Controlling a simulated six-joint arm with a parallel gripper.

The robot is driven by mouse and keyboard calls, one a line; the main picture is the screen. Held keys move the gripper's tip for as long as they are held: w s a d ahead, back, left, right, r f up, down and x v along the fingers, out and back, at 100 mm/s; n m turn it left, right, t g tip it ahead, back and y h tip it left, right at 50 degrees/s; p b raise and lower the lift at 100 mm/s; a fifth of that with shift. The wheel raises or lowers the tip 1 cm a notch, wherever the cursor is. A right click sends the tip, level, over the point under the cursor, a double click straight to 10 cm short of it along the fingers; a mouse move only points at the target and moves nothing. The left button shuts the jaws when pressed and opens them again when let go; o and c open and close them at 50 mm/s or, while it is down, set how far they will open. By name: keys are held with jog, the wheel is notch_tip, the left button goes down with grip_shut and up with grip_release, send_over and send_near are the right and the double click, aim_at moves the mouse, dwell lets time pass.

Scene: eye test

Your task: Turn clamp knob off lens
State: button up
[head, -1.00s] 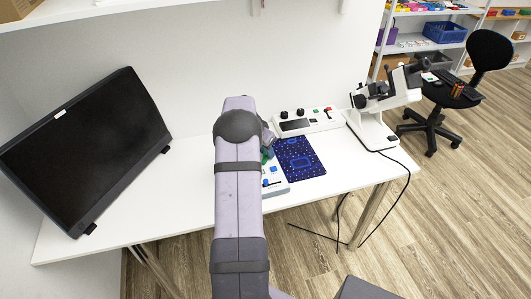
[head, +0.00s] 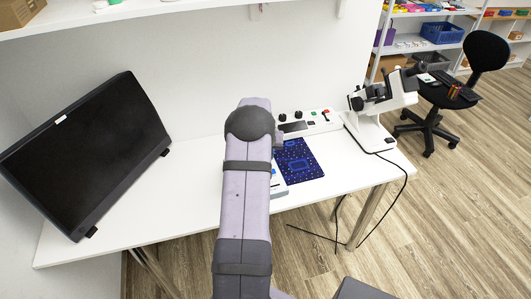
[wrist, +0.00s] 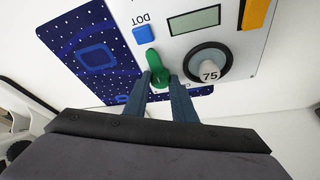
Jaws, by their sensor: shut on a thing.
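In the wrist view, a green clamp knob (wrist: 152,59) stands on a white panel (wrist: 186,42). Its handle points up and slightly left in the picture. My gripper (wrist: 159,84) is shut on the lower part of this knob, with one blue-grey finger on each side. To its right is a round lens (wrist: 209,72) marked "75" in a dark ring. The knob and the lens look apart in this view. In the head view, my arm hides the gripper, knob and lens; only the right edge of the white panel (head: 279,190) shows.
Beside the knob are a blue button (wrist: 141,35) marked "DOT", a grey display (wrist: 194,20) and an orange bar (wrist: 255,12). A dark blue dotted mat (head: 312,172) lies alongside. A control box (head: 310,125), a white instrument (head: 370,130) and a monitor (head: 85,150) stand on the table.

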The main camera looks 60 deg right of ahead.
dwell(0.3)
jog(key=o, duration=1.1)
jog(key=shift+c, duration=0.2)
jog(key=w+b+v, duration=0.1)
jog(key=v, duration=0.6)
jog(key=shift+s+r+b, duration=0.2)
jog(key=shift+s+b, duration=0.2)
jog(key=shift+s, duration=0.15)
jog(key=shift+a, duration=0.1)
